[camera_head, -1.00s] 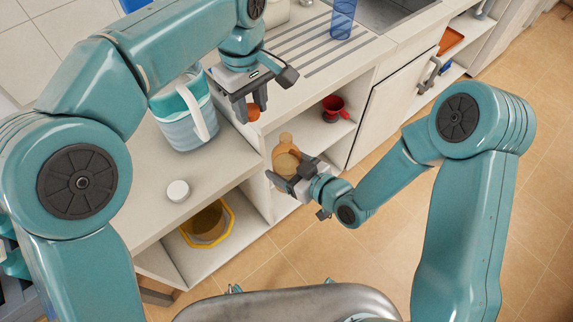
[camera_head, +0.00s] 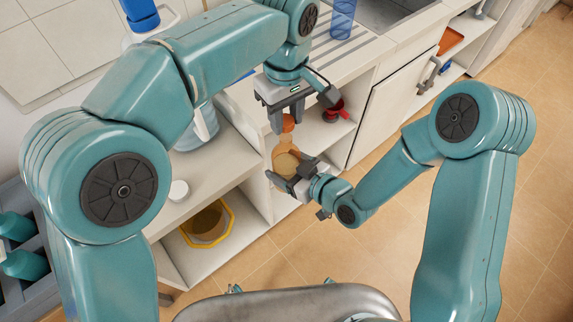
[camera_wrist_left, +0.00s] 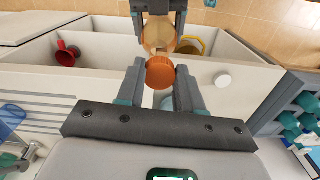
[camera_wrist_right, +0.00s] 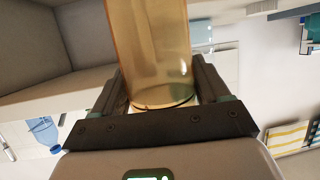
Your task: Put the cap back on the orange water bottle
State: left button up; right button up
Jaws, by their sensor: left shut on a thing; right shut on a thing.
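The translucent orange water bottle (camera_head: 286,161) is held upright by my right gripper (camera_head: 292,180) in front of the counter. In the right wrist view the bottle (camera_wrist_right: 150,45) stands between the fingers (camera_wrist_right: 160,92). My left gripper (camera_head: 284,112) points down and is shut on the orange cap (camera_head: 288,122). The cap also shows between the fingertips in the left wrist view (camera_wrist_left: 160,72). In the head view the cap is just above the bottle's top; whether they touch I cannot tell.
A white round lid (camera_head: 179,190) lies on the counter. A pitcher (camera_head: 197,130) stands behind, partly hidden by my left arm. A yellow-rimmed bin (camera_head: 208,224) and a red item (camera_head: 334,108) sit on the shelves below.

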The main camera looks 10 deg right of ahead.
aim_at(285, 156)
pick_arm(q)
jog(key=shift+f, duration=0.9)
jog(key=shift+f, duration=0.15)
jog(key=shift+f, duration=0.75)
jog(key=shift+f, duration=0.5)
